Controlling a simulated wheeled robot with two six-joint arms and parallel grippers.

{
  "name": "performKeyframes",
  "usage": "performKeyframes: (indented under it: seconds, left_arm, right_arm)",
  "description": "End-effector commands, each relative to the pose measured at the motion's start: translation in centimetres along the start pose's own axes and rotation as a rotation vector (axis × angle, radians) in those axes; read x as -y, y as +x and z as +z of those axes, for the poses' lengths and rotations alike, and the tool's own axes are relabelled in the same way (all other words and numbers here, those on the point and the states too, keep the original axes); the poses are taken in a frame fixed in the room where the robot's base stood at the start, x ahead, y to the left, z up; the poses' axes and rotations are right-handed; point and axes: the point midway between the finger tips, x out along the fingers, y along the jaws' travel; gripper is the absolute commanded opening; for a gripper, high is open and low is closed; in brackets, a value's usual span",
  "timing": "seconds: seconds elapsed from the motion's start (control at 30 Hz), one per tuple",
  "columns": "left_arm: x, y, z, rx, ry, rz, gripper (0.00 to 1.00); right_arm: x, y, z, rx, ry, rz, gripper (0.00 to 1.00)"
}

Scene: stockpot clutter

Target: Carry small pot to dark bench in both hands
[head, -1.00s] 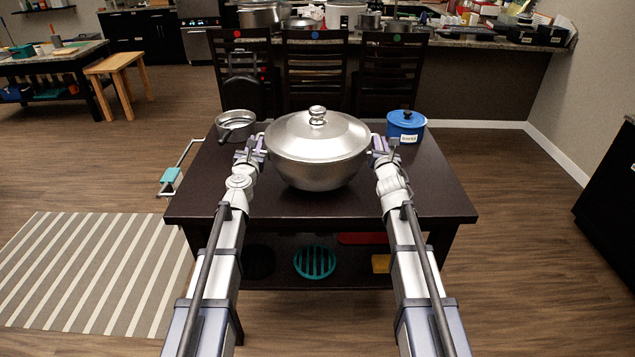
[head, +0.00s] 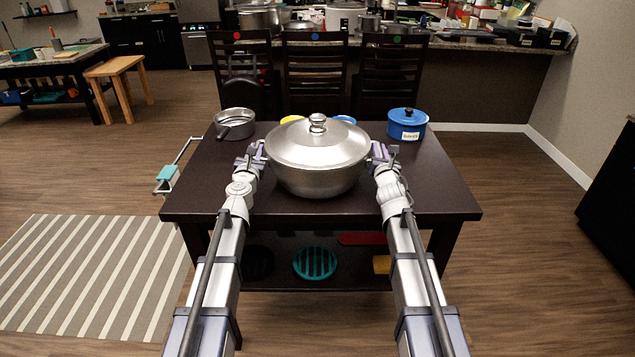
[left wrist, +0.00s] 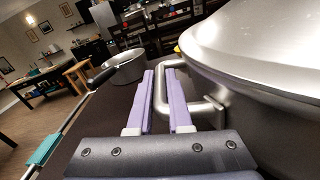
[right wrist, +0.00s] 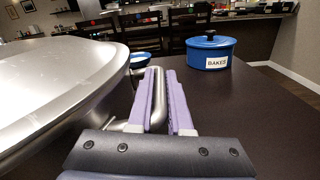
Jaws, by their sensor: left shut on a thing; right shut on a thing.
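A silver lidded pot (head: 317,172) is at the middle of the dark table (head: 440,200), between my two grippers. Its lid with a round knob is on. My left gripper (head: 252,157) is shut on the pot's left side handle; the left wrist view shows its purple fingers on either side of the handle bar (left wrist: 158,95). My right gripper (head: 383,152) is shut on the right side handle, which shows between the fingers in the right wrist view (right wrist: 157,100). The pot looks level. Whether its base touches the table I cannot tell.
A grey saucepan (head: 235,123) stands at the back left and a labelled blue pot (head: 407,124) at the back right. Yellow (head: 291,119) and blue (head: 345,119) items show partly behind the lid. Dark chairs (head: 316,75) stand behind the table. The table's front is clear.

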Motion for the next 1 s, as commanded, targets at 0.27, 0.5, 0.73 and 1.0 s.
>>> performKeyframes:
  seconds: [0.27,0.5,0.73,1.0]
  left_arm:
    - [0.0,0.0,-0.5,0.000,0.000,0.001,0.34]
    - [0.1,0.0,-0.5,0.000,0.000,0.001,0.47]
    - [0.1,-0.3,-0.5,0.000,0.000,0.000,0.47]
    - [0.1,-2.9,-0.5,0.000,0.000,0.001,0.47]
  right_arm:
    - [0.2,0.0,-0.5,0.000,0.000,-0.001,0.34]
    - [0.1,0.0,-0.5,0.000,0.000,0.000,0.47]
    - [0.1,0.0,-0.5,0.000,0.000,0.000,0.47]
    - [0.1,0.0,-0.5,0.000,0.000,0.000,0.47]
